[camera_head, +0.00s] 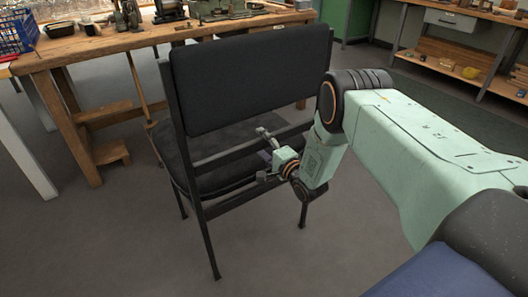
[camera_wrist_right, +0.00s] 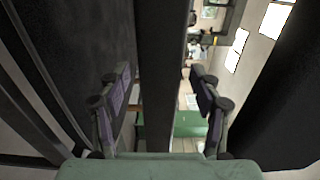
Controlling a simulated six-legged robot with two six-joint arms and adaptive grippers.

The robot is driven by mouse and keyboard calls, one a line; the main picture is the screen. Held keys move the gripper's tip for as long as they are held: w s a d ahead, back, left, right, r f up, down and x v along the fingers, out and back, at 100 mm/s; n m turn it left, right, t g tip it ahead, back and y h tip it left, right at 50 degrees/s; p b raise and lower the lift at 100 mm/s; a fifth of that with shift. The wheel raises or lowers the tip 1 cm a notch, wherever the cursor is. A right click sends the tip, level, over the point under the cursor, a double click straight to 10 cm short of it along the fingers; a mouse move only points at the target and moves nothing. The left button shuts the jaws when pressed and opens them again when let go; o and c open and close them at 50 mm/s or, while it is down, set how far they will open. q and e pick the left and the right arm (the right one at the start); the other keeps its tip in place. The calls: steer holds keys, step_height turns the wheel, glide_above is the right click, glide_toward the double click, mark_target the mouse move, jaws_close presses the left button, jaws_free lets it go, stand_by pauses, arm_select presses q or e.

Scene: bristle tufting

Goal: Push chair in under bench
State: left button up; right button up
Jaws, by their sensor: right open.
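The black chair (camera_head: 250,80) stands with its padded back towards me and its seat (camera_head: 205,150) on the far side, facing the wooden bench (camera_head: 120,42). The seat's far edge is close to the bench's front; the back stands clear of the bench top. My right gripper (camera_head: 265,155) is open at the chair's lower back rails, below the padded back. In the right wrist view a dark bar (camera_wrist_right: 160,60) runs between its two spread fingers, with gaps on both sides. I cannot tell whether they touch it. My left gripper is not in view.
A blue crate (camera_head: 14,35) and several machines stand on the bench. A stool or step (camera_head: 110,152) is under the bench, left of the chair. Another bench (camera_head: 465,22) with shelves is at the back right. The grey floor left of the chair is clear.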

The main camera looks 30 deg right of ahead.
steer(key=shift+w+a+r, duration=0.15)
steer(key=shift+w+a, duration=0.05)
steer(key=shift+w, duration=0.1)
steer(key=shift+d, duration=0.1)
steer(key=shift+c, duration=0.2)
jaws_close()
stand_by(0.3)
steer(key=shift+w, duration=0.1)
